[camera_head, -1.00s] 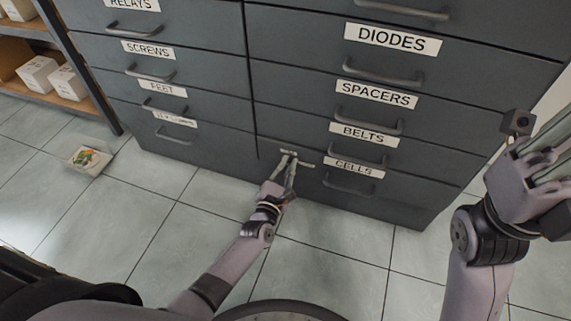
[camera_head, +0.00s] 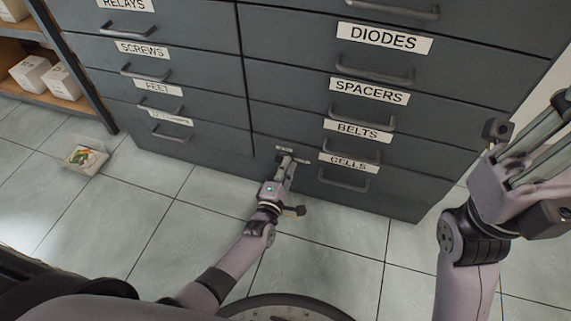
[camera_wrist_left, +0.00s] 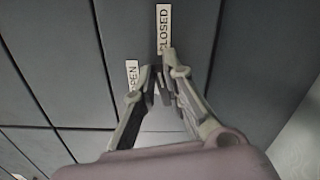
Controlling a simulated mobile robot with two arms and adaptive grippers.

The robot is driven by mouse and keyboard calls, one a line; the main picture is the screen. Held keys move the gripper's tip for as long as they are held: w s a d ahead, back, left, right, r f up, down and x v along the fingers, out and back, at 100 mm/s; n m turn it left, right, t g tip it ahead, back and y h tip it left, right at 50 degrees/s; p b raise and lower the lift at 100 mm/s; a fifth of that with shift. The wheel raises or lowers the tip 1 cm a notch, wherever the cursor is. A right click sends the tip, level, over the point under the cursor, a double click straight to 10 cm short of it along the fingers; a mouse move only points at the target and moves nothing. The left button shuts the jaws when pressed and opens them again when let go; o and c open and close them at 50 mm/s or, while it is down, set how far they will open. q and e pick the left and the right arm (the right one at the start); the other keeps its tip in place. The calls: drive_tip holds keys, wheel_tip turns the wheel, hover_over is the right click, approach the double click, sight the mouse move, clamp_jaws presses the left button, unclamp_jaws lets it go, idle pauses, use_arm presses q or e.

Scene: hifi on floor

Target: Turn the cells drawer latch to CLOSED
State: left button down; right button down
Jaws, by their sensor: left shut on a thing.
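The CELLS drawer (camera_head: 385,198) is the lowest one in the right column, with a white label and a grey bar handle (camera_head: 343,180). Its small latch (camera_wrist_left: 160,94) is at the drawer's upper left, mostly hidden by my fingers. My left gripper (camera_head: 287,161) is shut on the latch. In the left wrist view, the fingertips meet around the dark latch, beside the OPEN label (camera_wrist_left: 131,77) and just below the CLOSED label (camera_wrist_left: 164,27). The latch's exact angle is hard to tell. My right gripper (camera_head: 535,150) hangs empty at the right, away from the cabinet; its finger opening is unclear.
The BELTS (camera_head: 358,130), SPACERS (camera_head: 369,91) and DIODES (camera_head: 384,37) drawers are stacked above, all flush. A shelf with white boxes (camera_head: 36,73) stands at the left. The floor before the cabinet is clear.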

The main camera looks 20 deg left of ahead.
use_arm(q)
drive_tip(key=shift+f+m, duration=0.2)
drive_tip(key=shift+m, duration=1)
drive_tip(key=c, duration=1.7)
unclamp_jaws()
drive_tip(key=shift+o, duration=0.2)
drive_tip(key=s, duration=0.7)
drive_tip(key=shift+s, duration=0.25)
drive_tip(key=shift+a, duration=0.1)
